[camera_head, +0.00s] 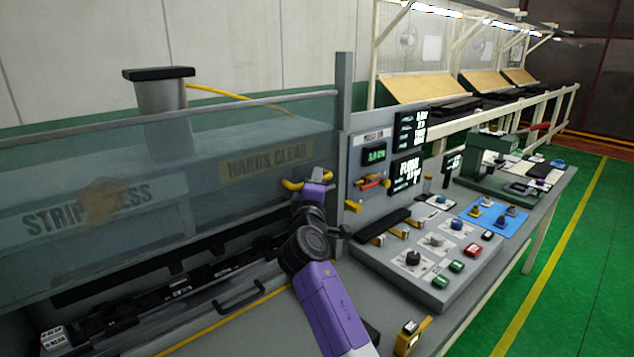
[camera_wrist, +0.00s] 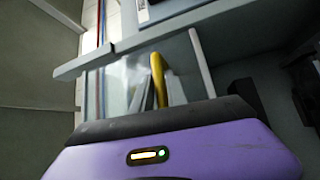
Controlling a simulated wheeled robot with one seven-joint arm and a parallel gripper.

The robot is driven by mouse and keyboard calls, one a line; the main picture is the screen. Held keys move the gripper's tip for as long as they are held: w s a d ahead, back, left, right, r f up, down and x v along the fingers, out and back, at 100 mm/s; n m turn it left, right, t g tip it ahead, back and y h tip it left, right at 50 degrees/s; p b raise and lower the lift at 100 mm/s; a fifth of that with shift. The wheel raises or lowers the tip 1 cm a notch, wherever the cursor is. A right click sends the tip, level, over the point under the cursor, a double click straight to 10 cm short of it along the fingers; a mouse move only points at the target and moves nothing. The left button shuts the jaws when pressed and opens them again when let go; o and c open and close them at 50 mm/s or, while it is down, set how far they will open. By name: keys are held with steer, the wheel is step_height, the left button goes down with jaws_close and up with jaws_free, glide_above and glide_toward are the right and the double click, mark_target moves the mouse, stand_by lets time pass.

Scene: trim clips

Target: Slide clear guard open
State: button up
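The clear guard (camera_head: 150,200) is a see-through panel with a grey top rail, across the left of the head view in front of the press labelled "STRIP PRESS". Its right end is near a grey post. A yellow handle (camera_head: 292,184) sits at the guard's right end; it also shows in the wrist view (camera_wrist: 157,78). My gripper (camera_head: 318,176) is at the handle. In the wrist view, grey finger-like parts lie close on both sides of the yellow handle. Whether they press on it is unclear, and my purple gripper body hides their lower part.
A grey control panel (camera_head: 440,285) with knobs and buttons stands right of my arm. Small display screens (camera_head: 408,172) stand behind it. A dark bar handle (camera_head: 240,297) and a dark rail lie below the guard. Green floor is open at the far right.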

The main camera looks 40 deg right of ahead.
steer(key=shift+o, duration=1.4)
steer(key=shift+f, duration=0.1)
steer(key=r+b+v, duration=0.1)
steer(key=v, duration=0.6)
steer(key=shift+s+a+f+b, duration=0.25)
steer(key=shift+a+f+b, duration=0.1)
steer(key=shift+f, duration=0.2)
